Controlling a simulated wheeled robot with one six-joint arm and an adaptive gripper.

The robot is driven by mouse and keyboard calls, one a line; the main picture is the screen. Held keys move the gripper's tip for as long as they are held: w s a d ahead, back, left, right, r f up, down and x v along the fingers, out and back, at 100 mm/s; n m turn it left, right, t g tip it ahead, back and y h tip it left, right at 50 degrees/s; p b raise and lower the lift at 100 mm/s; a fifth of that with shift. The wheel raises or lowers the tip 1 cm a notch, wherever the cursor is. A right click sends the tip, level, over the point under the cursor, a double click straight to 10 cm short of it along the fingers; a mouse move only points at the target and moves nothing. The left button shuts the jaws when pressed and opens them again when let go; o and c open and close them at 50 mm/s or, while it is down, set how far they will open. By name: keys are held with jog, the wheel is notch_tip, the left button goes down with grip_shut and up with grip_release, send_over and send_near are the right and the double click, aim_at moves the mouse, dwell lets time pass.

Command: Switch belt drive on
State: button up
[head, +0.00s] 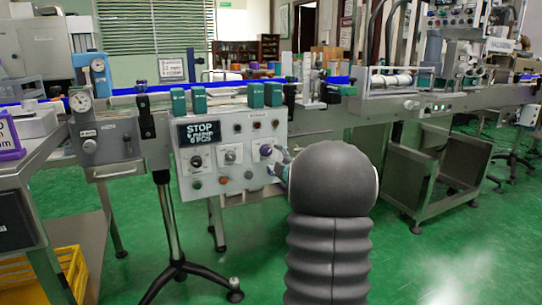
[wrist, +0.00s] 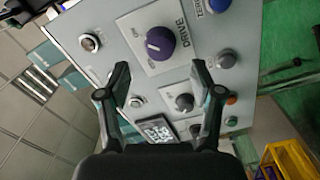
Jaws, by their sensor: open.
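The belt drive control is a purple rotary knob (wrist: 160,43) on a white plate lettered "DRIVE" in the wrist view. In the head view the knob (head: 266,150) sits at the right of the grey control panel (head: 215,180). A pale pointer line shows on it, but I cannot read which setting it marks. My gripper (wrist: 160,75) is open and empty, with its two fingers spread in front of the panel near the knob, apart from it in the wrist view. In the head view my gripper (head: 279,165) is partly hidden by my dark arm.
A display reading "STOP" (head: 203,132) is at the panel's upper left. The conveyor (head: 140,97) runs behind. A yellow crate (head: 35,282) stands at lower left; green floor is open.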

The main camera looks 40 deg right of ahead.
jog(key=v, duration=0.6)
jog(key=shift+s, duration=0.1)
dwell(0.3)
